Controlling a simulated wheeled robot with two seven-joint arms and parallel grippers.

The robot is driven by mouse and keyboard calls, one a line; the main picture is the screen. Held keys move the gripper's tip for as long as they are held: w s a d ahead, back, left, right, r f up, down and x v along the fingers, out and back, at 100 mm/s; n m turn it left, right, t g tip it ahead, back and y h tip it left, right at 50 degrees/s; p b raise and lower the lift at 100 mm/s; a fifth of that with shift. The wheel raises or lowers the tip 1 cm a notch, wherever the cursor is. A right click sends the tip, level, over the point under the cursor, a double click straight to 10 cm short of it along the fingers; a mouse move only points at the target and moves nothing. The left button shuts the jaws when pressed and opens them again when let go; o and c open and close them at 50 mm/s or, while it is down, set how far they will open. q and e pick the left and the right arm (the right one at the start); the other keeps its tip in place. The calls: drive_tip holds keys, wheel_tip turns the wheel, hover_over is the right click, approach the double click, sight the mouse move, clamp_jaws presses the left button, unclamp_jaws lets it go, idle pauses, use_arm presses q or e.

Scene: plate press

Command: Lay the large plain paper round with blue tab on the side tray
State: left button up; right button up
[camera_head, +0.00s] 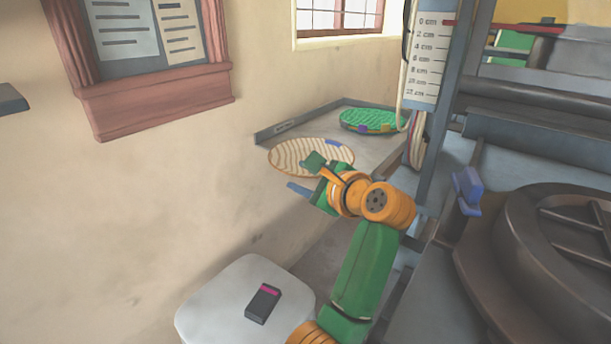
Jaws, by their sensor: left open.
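A cream round with wavy brown lines (290,152) and a blue tab at its upper right edge lies at the near left of the grey side tray (300,122). Its near edge reaches the tray's front left; I cannot tell whether it lies fully flat. My left gripper (308,175) is open at the round's near edge, with one green finger overlapping the round in the picture and a blue tip lower left. I see nothing held between the fingers. My right gripper is not in view.
A green round (370,119) with coloured edge tabs lies farther back on the tray. A centimetre scale (428,60) stands on a post at right. The dark press bed (530,250) with a blue block (466,190) fills the right. A white stool (215,300) carries a black box (262,304).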

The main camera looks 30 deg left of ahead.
sight(286, 171)
use_arm(q)
drive_tip(key=x, duration=0.6)
drive_tip(key=shift+a+p, duration=0.3)
clamp_jaws()
